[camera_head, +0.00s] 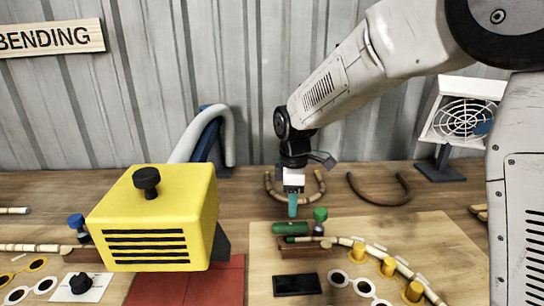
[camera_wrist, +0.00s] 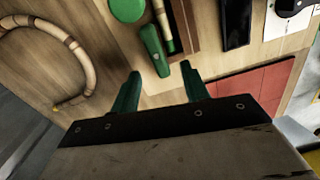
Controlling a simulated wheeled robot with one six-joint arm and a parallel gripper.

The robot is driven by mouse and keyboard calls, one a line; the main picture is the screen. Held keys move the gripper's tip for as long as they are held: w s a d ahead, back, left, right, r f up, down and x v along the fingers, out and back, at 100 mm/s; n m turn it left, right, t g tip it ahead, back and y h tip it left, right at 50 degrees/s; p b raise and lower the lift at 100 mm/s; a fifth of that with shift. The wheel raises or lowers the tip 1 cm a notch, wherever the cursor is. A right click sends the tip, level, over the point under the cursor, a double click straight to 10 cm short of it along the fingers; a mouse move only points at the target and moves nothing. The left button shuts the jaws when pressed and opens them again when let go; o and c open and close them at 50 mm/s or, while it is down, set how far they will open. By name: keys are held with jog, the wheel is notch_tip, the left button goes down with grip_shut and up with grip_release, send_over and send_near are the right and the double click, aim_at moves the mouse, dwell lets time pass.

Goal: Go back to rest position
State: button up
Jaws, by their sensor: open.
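My gripper (camera_head: 293,206) hangs pointing down over the back of the workbench, with its teal fingers above and behind a green clamp (camera_head: 290,228). In the wrist view the two fingers of my gripper (camera_wrist: 160,70) are apart with nothing between them. The green clamp (camera_wrist: 154,50) lies just beyond the fingertips there, with a round green knob (camera_wrist: 127,9) beside it. A light segmented rattan pole (camera_head: 345,241) runs from the clamp and curves to the right along yellow pegs (camera_head: 388,266) on a pale board (camera_head: 430,234).
A yellow machine (camera_head: 150,215) with a hose stands left of the board. Behind my gripper lie a U-shaped bent rattan (camera_head: 320,188) and a dark curved piece (camera_head: 378,203). A white fan (camera_head: 463,118) stands at the back right. A black block (camera_head: 297,284) lies at the board's front.

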jog(key=s+d+r+m, duration=0.3)
jog(key=s+d+m, duration=0.2)
jog(key=s, duration=0.5)
jog(key=s+d+r+m+t, duration=0.1)
jog(key=s+d+r+m, duration=0.2)
jog(key=s+d+m, duration=0.3)
jog(key=s+d+r+m, duration=0.4)
jog(key=s+d+m, duration=0.1)
jog(key=s, duration=1)
jog(key=shift+s+d+m+t, duration=0.15)
jog(key=shift+d+m+t, duration=0.15)
jog(key=shift+d, duration=0.55)
